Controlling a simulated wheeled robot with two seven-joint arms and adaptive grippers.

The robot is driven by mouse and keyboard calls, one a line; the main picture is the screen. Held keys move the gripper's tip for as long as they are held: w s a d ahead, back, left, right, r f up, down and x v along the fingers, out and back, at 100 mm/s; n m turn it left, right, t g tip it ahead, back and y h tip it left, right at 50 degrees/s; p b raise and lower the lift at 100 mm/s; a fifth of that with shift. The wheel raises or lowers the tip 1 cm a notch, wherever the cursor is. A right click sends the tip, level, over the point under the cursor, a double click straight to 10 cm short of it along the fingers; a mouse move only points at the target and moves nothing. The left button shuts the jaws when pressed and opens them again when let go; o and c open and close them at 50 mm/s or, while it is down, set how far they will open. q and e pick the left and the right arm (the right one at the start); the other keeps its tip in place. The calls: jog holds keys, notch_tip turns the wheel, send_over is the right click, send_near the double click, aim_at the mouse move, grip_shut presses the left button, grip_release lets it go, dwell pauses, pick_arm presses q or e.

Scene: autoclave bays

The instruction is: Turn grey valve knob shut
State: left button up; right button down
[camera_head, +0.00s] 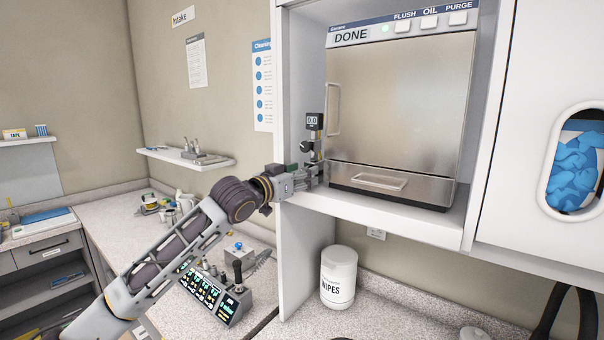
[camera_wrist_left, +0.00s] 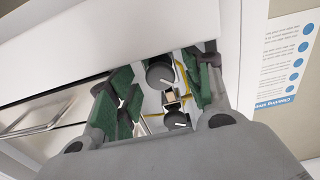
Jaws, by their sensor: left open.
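The left wrist view shows two dark grey round knobs with white pointer marks, an upper knob (camera_wrist_left: 160,73) and a lower knob (camera_wrist_left: 177,119). A small brass-coloured fitting (camera_wrist_left: 171,96) lies between them. My left gripper (camera_wrist_left: 157,78) is open, with green-padded fingers on either side of the knobs; I cannot tell whether they touch. In the head view my left gripper (camera_head: 322,172) is at the lower left front of the autoclave (camera_head: 397,105). A dark round knob (camera_head: 305,147) shows above it, under a gauge (camera_head: 314,121) reading 0.0.
The bay's side wall (camera_head: 293,240) and shelf edge (camera_head: 400,215) are close to the gripper. A door handle (camera_head: 334,109) is just right of the gauge. A wipes tub (camera_head: 338,277) and a control panel (camera_head: 217,293) stand on the counter below.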

pick_arm(q)
jog(key=shift+w+d, duration=0.15)
jog(key=shift+w, duration=0.05)
jog(key=c, duration=1)
jog(key=shift+c, duration=0.2)
jog(key=shift+m, duration=0.7)
jog(key=o, duration=1)
jog(key=shift+o, duration=0.2)
jog(key=shift+s, duration=0.1)
